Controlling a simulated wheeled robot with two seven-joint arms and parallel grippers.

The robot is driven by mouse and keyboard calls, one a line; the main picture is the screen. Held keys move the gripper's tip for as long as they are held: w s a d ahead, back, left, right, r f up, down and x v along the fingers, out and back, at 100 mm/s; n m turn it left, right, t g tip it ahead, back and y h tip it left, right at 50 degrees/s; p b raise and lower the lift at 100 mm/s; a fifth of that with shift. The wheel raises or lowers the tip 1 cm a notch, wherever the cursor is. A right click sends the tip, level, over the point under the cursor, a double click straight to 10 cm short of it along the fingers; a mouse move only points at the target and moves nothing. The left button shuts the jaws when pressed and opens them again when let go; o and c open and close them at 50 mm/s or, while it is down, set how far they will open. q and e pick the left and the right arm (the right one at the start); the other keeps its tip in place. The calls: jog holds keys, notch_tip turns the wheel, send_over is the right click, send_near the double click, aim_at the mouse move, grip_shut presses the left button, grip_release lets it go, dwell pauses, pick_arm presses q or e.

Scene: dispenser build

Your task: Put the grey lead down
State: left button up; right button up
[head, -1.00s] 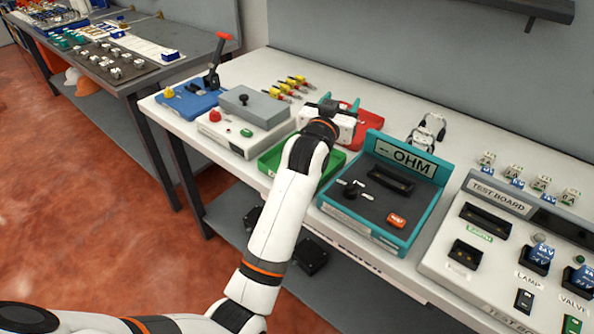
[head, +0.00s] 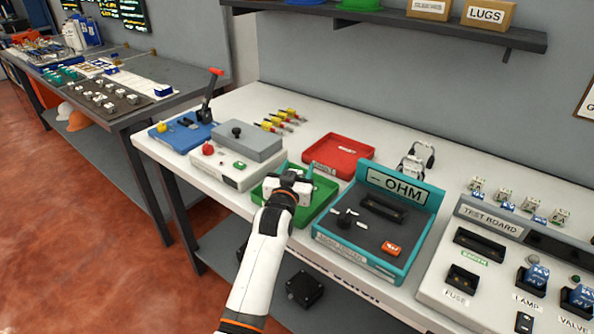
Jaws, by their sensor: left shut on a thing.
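My left gripper (head: 290,183) is shut, with its fingers over the green tray (head: 325,208) on the white bench. The hand hides most of what it grips. I cannot make out the grey lead clearly, nor tell whether it touches the tray floor. The red tray (head: 338,150) lies behind and to the right of the gripper. The teal OHM tester (head: 408,262) stands to the right of the green tray. My right gripper is not in view.
A grey-topped box (head: 247,142) with a red knob stands close left of the gripper. Behind it lie several yellow-and-red parts (head: 280,121). A blue base with a lever (head: 183,134) is at the far left. The test board (head: 470,240) is at the right.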

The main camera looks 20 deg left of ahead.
pick_arm(q)
jog(key=shift+f, duration=0.15)
jog(key=o, duration=1.1)
jog(key=shift+f, duration=0.1)
jog(key=shift+c, duration=0.2)
jog(key=shift+s, duration=0.1)
jog(key=s, duration=1.1)
jog(key=shift+s+d+r, duration=0.2)
jog(key=shift+s+d, duration=0.1)
jog(key=shift+s, duration=0.1)
